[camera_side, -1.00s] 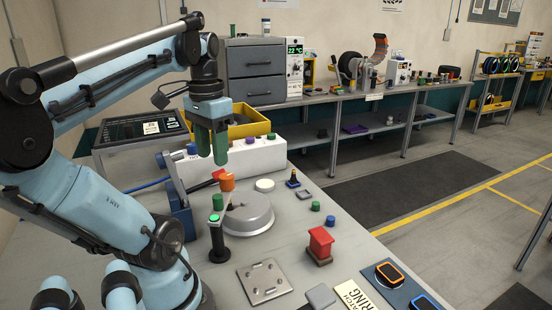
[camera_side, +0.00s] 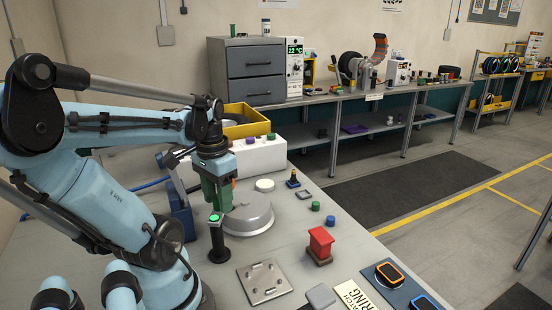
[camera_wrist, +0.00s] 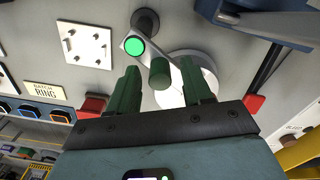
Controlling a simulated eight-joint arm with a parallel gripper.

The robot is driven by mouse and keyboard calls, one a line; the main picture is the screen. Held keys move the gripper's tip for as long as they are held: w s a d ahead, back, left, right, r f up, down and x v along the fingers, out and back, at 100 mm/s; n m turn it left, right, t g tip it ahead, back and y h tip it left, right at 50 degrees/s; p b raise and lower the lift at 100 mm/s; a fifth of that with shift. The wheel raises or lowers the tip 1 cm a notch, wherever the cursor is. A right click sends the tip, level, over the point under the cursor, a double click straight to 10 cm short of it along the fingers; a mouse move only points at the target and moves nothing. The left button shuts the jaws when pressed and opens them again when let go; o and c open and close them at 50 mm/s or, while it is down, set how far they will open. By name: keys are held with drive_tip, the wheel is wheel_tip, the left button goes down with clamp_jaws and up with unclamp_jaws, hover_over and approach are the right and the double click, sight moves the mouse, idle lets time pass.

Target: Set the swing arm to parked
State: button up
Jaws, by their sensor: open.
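The swing arm is a short grey bar (camera_wrist: 148,48) on a black post (camera_side: 219,242), with a lit green disc (camera_wrist: 134,46) on it. The lit disc also shows in the side view (camera_side: 215,217). A green cylindrical knob (camera_wrist: 160,72) stands on the bar; in the side view my gripper hides it. My gripper (camera_side: 217,203) points down over the knob. In the wrist view its two green fingers (camera_wrist: 159,66) stand apart, one on either side of the knob, with gaps visible. The round grey drum (camera_side: 250,214) lies just behind and right of the post.
A blue upright (camera_side: 181,212) stands close left of my gripper. A white box with coloured knobs (camera_side: 262,155) and a yellow bin (camera_side: 246,121) stand behind. A red block (camera_side: 320,243) and a metal plate (camera_side: 264,282) lie in front. Small green and blue caps sit to the right.

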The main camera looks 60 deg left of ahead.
drive_tip(key=shift+f, duration=0.1)
clamp_jaws()
idle(0.3)
drive_tip(key=shift+w+m, duration=0.1)
drive_tip(key=shift+m, duration=0.2)
drive_tip(key=m, duration=0.2)
drive_tip(key=shift+w+d+m, duration=0.25)
drive_tip(key=shift+w+m, duration=0.05)
drive_tip(key=shift+w+d+m, duration=0.15)
drive_tip(key=shift+d+m, duration=0.35)
drive_tip(key=shift+m, duration=1.3)
drive_tip(key=shift+w+d+m, duration=0.2)
drive_tip(key=shift+d+m, duration=0.3)
drive_tip(key=shift+m, duration=1.3)
drive_tip(key=shift+w+d+m, duration=0.15)
drive_tip(key=shift+d+m, duration=0.35)
drive_tip(key=shift+m, duration=1.3)
